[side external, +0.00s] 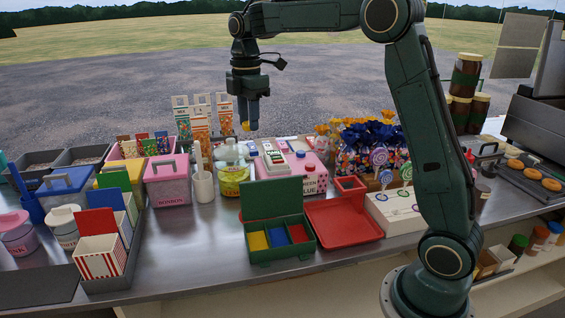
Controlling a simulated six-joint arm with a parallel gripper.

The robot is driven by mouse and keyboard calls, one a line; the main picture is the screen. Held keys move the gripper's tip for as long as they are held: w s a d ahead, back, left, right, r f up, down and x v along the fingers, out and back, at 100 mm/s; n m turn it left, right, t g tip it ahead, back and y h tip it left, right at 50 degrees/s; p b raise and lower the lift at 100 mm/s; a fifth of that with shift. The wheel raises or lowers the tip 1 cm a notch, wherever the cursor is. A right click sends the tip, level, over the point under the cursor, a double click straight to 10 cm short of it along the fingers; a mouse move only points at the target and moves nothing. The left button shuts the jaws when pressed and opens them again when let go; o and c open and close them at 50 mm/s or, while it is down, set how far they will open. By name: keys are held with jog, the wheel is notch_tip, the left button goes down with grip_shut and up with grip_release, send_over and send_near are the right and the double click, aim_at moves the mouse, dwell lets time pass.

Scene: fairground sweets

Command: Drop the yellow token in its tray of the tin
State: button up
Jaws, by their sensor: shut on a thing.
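My gripper (250,122) points down above the back part of the counter, well above the surface. It is shut on the small yellow token (246,126), which shows at its fingertips. The green tin (272,218) stands open on the counter, nearer the camera and lower in the picture, with its lid raised at the back. Its inside has a yellow tray (258,241) at left, a blue tray (278,237) in the middle and a red tray (298,233) at right. My gripper is behind and above the tin, slightly to its left.
A red tray on the counter (343,222) lies right of the tin. Behind the tin stand a pink box (312,172), a yellow-labelled jar (232,178) and a white cup (203,187). Bare steel counter (190,245) lies left of the tin. Sweets and boxes crowd both sides.

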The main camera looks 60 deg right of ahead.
jog(key=s+a+f+m, duration=0.2)
jog(key=s+a, duration=0.5)
jog(key=a, duration=0.1)
notch_tip(320, 180, down, 17)
jog(key=shift+w+d, duration=0.2)
jog(key=shift+w, duration=0.05)
jog(key=shift+f, duration=0.3)
jog(key=shift+f, duration=3.55)
jog(key=shift+f, duration=0.15)
jog(key=o, duration=1)
